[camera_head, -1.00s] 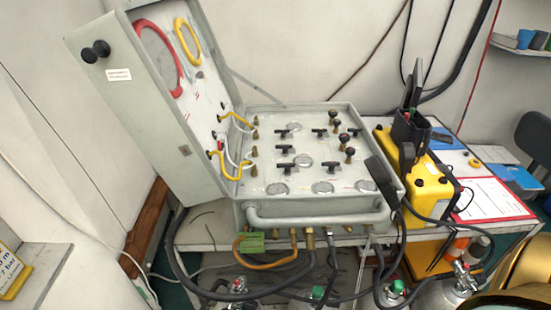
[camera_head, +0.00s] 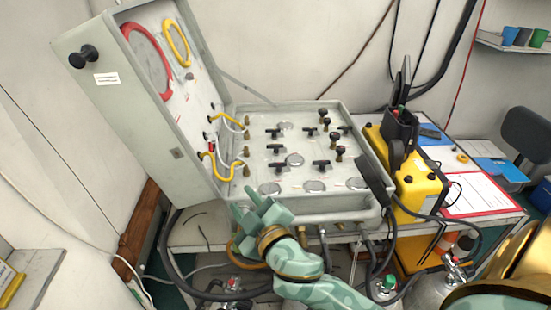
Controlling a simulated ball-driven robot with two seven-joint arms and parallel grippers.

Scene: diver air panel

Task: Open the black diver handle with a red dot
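The diver air panel (camera_head: 300,147) lies in an open grey case. It carries several black T-shaped handles, among them a left back one (camera_head: 274,132), a left middle one (camera_head: 276,148), a left front one (camera_head: 277,166) and a right front one (camera_head: 321,166). I cannot make out a red dot on any handle.
The raised lid (camera_head: 130,120) stands at the left, with yellow hoses (camera_head: 222,165) running to the panel. Black-topped brass knobs (camera_head: 334,137) stand at the panel's right. A yellow box (camera_head: 415,185) sits right of the case. Hoses hang below the front.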

